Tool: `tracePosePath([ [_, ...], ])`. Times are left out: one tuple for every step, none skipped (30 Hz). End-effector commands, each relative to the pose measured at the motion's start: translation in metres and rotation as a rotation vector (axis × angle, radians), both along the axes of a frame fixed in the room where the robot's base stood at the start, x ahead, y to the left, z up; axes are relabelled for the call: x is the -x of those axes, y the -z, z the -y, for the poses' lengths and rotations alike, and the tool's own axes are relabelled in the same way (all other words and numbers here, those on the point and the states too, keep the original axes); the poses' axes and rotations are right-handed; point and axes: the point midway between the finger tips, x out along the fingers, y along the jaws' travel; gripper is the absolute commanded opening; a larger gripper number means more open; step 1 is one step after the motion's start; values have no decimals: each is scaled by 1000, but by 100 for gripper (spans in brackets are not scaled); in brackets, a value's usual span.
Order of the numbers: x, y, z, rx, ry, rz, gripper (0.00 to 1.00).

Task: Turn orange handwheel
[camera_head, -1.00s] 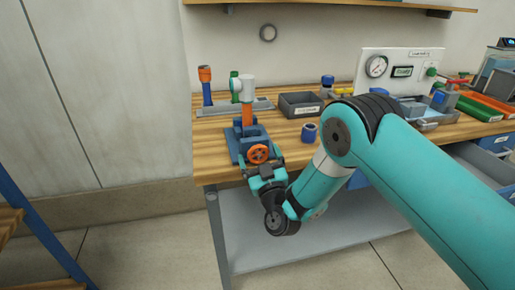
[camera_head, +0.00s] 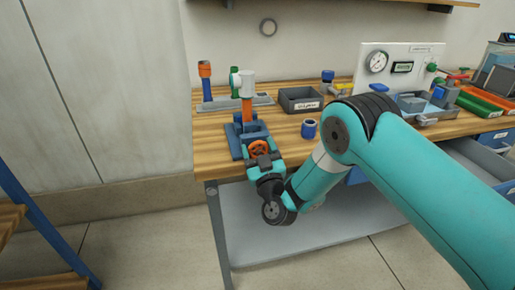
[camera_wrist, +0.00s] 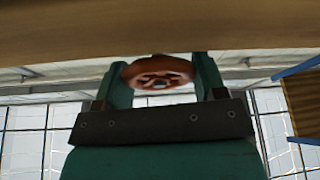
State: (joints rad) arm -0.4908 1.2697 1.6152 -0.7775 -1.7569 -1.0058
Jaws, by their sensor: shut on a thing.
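The orange handwheel (camera_head: 258,148) sits on the front of a blue valve stand at the front left edge of the workbench. My gripper (camera_head: 264,160) reaches it from the front and below. In the wrist view the handwheel (camera_wrist: 158,72) lies between the two teal fingers of my gripper (camera_wrist: 160,78), which are shut on its rim. The handwheel's lower part is hidden behind my gripper in the head view.
The blue stand (camera_head: 236,142) carries an orange and white upright part (camera_head: 247,90). A blue ring-shaped piece (camera_head: 309,129) and a grey bin (camera_head: 300,101) stand to the right on the wooden bench (camera_head: 208,160). A gauge panel (camera_head: 400,66) is at the back right.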

Motion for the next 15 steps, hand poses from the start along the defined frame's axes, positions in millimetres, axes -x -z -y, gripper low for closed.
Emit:
tracePosePath([
  [0, -2, 0, -20, 0, -6, 41],
  [0, -2, 0, -34, 1, -10, 41],
  [0, -2, 0, -54, 1, -16, 41],
  [0, -2, 0, -73, 0, -22, 41],
  [0, -2, 0, -90, 0, -26, 41],
  [0, -2, 1, -117, 0, -35, 41],
  [0, -2, 1, -138, 1, -41, 41],
  [0, -2, 1, -160, 0, -46, 41],
  [0, -1, 1, -189, 0, -55, 41],
  [0, -1, 1, -209, 1, -61, 41],
  [0, -1, 1, -230, 1, -66, 41],
  [0, -1, 1, -256, 0, -74, 41],
  [0, 0, 1, -277, 0, -80, 41],
  [0, 0, 2, -296, 0, -85, 41],
  [0, 0, 2, -323, 1, -92, 41],
])
